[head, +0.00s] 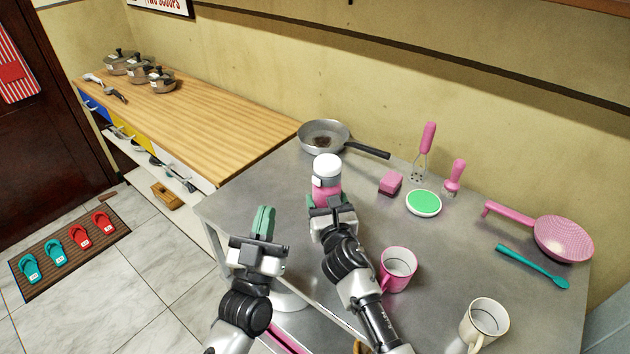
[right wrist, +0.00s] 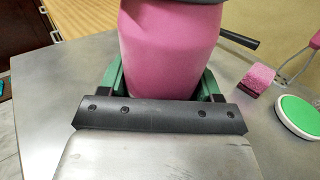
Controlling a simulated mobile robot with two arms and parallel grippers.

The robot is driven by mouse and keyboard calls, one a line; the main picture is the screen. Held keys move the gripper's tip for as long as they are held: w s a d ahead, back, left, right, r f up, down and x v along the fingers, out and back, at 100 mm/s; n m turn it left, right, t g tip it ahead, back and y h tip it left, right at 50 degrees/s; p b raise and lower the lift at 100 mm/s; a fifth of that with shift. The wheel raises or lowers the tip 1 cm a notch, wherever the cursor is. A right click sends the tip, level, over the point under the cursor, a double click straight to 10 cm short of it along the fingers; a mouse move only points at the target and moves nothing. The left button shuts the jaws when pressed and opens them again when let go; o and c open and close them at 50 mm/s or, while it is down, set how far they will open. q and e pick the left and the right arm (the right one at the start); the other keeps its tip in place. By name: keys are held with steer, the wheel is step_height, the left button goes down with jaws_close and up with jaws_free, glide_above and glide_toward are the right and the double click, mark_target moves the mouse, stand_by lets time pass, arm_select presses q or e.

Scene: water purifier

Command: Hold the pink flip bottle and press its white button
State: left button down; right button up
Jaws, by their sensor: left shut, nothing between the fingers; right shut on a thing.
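The pink flip bottle (head: 326,190) stands upright above the grey table, with a white lid (head: 327,167) on top. Its pink body also fills the middle of the right wrist view (right wrist: 170,50). My right gripper (head: 330,203) is shut on the bottle's body, with a green finger on each side of it. My left gripper (head: 264,222) is shut and empty, to the left of the bottle and apart from it. The white button cannot be clearly told apart from the lid. I cannot tell whether the bottle's base touches the table.
A frying pan (head: 324,137) lies behind the bottle. A pink block (head: 391,183), a green-topped round dish (head: 423,203) and a pink mug (head: 397,270) are to the right. A white mug (head: 484,322), teal spoon (head: 532,266) and pink strainer (head: 563,238) lie farther right.

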mark_target(316, 181)
arm_select(q)
steer(key=w+d, duration=0.6)
steer(key=shift+w, duration=0.3)
steer(key=shift+w, duration=0.1)
stand_by(2.2)
steer(key=shift+w+d, duration=0.2)
steer(key=shift+d, duration=0.05)
